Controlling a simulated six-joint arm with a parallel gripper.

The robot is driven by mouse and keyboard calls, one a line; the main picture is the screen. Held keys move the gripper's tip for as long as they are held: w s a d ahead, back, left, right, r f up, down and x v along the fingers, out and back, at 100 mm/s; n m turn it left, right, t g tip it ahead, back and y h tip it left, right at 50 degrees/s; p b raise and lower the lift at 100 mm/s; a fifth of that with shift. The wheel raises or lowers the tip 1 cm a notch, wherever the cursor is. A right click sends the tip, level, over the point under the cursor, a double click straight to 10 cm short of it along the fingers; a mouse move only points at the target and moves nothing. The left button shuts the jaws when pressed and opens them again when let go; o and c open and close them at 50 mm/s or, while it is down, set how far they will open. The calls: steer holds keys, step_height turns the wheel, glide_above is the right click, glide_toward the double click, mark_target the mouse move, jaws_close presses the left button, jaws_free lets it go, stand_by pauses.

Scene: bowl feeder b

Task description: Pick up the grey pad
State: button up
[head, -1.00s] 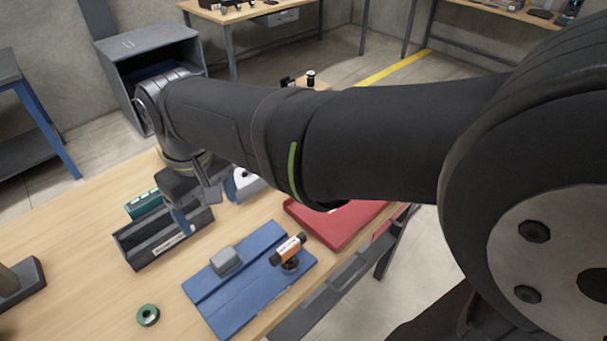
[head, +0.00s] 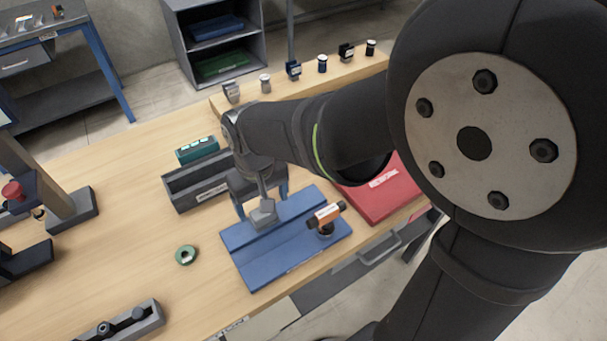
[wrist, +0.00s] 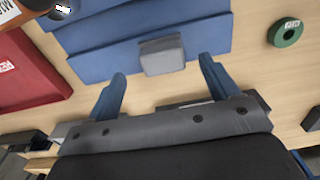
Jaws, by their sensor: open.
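The grey pad (head: 263,213) is a small block with rounded edges lying on the blue board (head: 277,266). It also shows in the wrist view (wrist: 161,54), near the board's edge, ahead of the fingertips and roughly between their lines. My gripper (head: 262,208) is open, with blue fingers on either side of empty space. In the wrist view my gripper (wrist: 163,68) has its left and right fingers apart from the pad. In the head view the near part of my gripper partly covers the pad. I cannot tell the exact height of the fingers above the board.
An orange and black tool (head: 325,217) stands on the board's right part. A red tray (head: 385,190) lies right of it. A dark grey open bin (head: 197,187) and a teal box (head: 197,149) are behind. A green ring (head: 186,255) lies left on bare table.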

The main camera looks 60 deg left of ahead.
mark_target(263, 216)
step_height(263, 216, down, 5)
steer(key=shift+s+a+r, duration=0.15)
steer(key=shift+r, duration=0.05)
steer(key=c, duration=1)
steer(key=shift+c, duration=0.4)
steer(key=shift+r, duration=0.1)
